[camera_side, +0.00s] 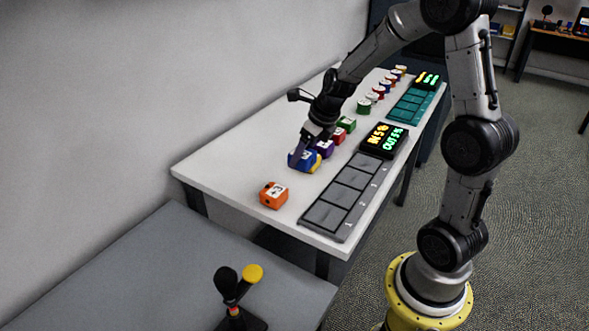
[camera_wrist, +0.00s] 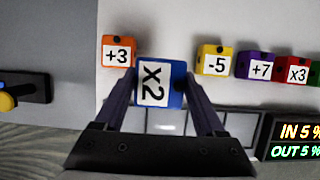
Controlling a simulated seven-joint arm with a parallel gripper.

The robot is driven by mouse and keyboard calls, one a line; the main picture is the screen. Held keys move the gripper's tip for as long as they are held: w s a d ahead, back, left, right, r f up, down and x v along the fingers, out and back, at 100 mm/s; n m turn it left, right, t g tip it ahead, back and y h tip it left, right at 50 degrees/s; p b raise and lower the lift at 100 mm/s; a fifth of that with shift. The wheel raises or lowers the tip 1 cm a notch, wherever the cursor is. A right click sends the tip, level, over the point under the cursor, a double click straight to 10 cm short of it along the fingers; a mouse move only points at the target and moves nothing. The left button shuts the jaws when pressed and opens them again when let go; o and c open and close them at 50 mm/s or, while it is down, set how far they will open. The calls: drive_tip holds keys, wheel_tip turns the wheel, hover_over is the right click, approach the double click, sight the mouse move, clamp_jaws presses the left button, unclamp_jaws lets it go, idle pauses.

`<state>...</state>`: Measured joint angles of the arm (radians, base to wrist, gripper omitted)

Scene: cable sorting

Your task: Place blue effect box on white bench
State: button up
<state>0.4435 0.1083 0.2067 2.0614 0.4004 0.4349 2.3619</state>
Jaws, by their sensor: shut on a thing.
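The blue effect box (camera_wrist: 160,84) is marked x2 and sits between the two fingers of my gripper (camera_wrist: 160,90) in the wrist view. In the side view my gripper (camera_side: 308,150) reaches down over the blue box (camera_side: 301,161) and is shut on it. The box is at or close to the white bench (camera_side: 235,160); I cannot tell whether it touches the surface. An orange box (camera_side: 273,195) marked +3 stands on the bench in front of it in the side view.
Yellow (camera_wrist: 215,59), purple (camera_wrist: 254,66) and red (camera_wrist: 293,70) boxes stand in a row to the right in the wrist view. A grey slotted tray (camera_side: 325,214) with a lit display (camera_side: 384,139) lies along the bench. A lever (camera_side: 235,300) stands on the grey table.

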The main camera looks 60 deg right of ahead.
drive_tip(key=w+f, duration=0.1)
drive_tip(key=w+d+f, duration=0.1)
drive_tip(key=f, duration=0.1)
drive_tip(key=w+f, duration=0.1)
drive_tip(key=shift+w+d+f, duration=0.15)
drive_tip(key=shift+w+f, duration=0.1)
drive_tip(key=shift+f, duration=0.15)
drive_tip(key=shift+w+d+f, duration=0.1)
drive_tip(key=shift+w+f, duration=0.05)
drive_tip(key=shift+f, duration=0.8)
drive_tip(key=shift+w+f, duration=0.15)
drive_tip(key=shift+f, duration=0.75)
drive_tip(key=shift+f, duration=0.2)
drive_tip(key=o, duration=1.5)
